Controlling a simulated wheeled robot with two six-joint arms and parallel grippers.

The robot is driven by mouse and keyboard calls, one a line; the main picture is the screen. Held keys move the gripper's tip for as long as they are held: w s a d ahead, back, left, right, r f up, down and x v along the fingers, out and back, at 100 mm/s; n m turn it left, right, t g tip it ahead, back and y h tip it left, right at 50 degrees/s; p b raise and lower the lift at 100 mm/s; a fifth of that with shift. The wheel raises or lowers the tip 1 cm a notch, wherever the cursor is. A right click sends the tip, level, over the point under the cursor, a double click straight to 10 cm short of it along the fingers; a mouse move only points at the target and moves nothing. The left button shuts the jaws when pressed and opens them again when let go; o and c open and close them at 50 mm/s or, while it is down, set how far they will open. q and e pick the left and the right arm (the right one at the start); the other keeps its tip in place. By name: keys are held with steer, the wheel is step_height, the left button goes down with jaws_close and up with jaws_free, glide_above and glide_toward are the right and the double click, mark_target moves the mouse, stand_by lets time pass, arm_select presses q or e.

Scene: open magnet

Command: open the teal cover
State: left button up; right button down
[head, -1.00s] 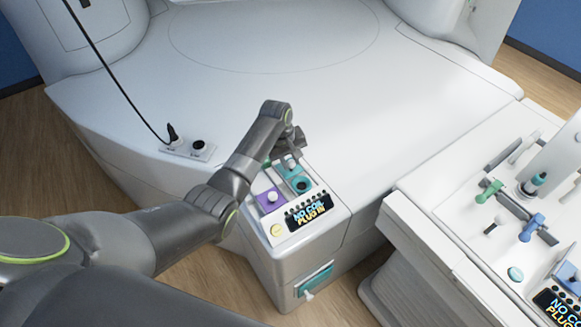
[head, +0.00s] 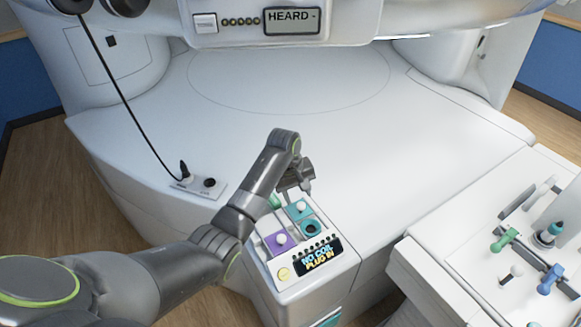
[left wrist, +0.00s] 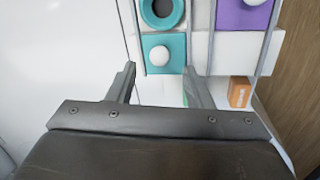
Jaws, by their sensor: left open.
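The teal cover (head: 299,209) is a small square plate with a round white knob, set between rails on the console panel. In the left wrist view the teal cover (left wrist: 150,66) lies just ahead of my fingertips, its white knob (left wrist: 159,56) roughly midway between them. Beside it is a teal block with a dark round hole (head: 311,229). My left gripper (head: 307,187) is open and empty, behind the cover in the head view. It also shows in the left wrist view (left wrist: 160,76). I see no contact with the knob. My right gripper is not in view.
A purple block with a white knob (head: 280,241) sits left of the teal pieces, above a display (head: 320,256). A corded plug (head: 184,172) stands in a socket plate at the left. A white table with tools (head: 505,240) is at the right. The white bed top behind is clear.

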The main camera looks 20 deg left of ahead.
arm_select(q)
step_height(320, 180, up, 13)
steer(key=s+a+p, duration=0.1)
steer(key=shift+s+a+f, duration=0.2)
steer(key=shift+s+a, duration=0.15)
steer(key=shift+a, duration=0.05)
